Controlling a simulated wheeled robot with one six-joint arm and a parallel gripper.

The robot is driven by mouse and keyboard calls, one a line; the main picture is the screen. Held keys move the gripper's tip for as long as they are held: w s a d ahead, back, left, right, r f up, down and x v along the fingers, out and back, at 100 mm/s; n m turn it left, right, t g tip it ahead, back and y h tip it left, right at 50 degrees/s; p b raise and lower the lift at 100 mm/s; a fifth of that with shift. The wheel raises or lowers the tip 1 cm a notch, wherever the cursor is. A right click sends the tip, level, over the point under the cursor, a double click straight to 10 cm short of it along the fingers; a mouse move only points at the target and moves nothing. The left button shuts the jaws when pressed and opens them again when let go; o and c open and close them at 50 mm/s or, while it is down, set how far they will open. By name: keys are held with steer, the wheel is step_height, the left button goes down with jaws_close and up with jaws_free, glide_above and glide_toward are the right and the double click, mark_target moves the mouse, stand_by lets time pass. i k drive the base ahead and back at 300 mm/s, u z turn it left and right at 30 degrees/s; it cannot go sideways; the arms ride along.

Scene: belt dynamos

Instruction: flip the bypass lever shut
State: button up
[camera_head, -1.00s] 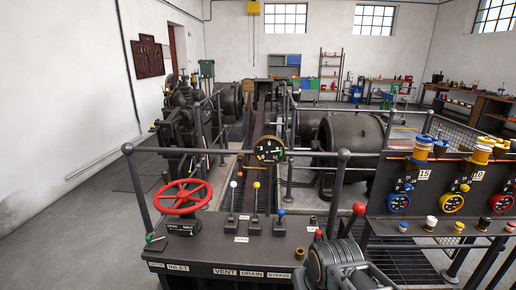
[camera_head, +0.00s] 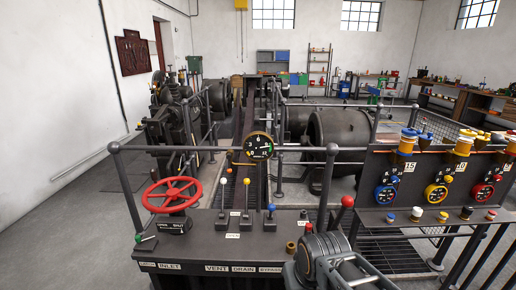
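The bypass lever (camera_head: 270,217) has a blue knob and stands on the dark control panel (camera_head: 190,249), above the BYPASS label (camera_head: 270,269). Its knob sits lower than the knobs of the two neighbouring levers, so it looks tilted toward me. The vent lever (camera_head: 222,198) has a white knob and the drain lever (camera_head: 246,202) a yellow one; both look more upright. Part of my arm shows at the bottom, right of the blue lever and apart from it. My gripper's fingers are not visible.
A red handwheel (camera_head: 171,195) is at the panel's left. A dial gauge (camera_head: 258,147) stands behind the levers. Right of the blue lever are a red-knobbed lever (camera_head: 346,204) and a small red knob (camera_head: 308,228). Railings (camera_head: 333,185) and a gauge console (camera_head: 440,216) flank the panel.

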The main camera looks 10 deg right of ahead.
mark_target(272, 207)
steer(key=u, duration=0.05)
steer(key=k, duration=0.5)
steer(key=u, duration=1)
steer(key=i, duration=0.7)
steer(key=z, duration=0.1)
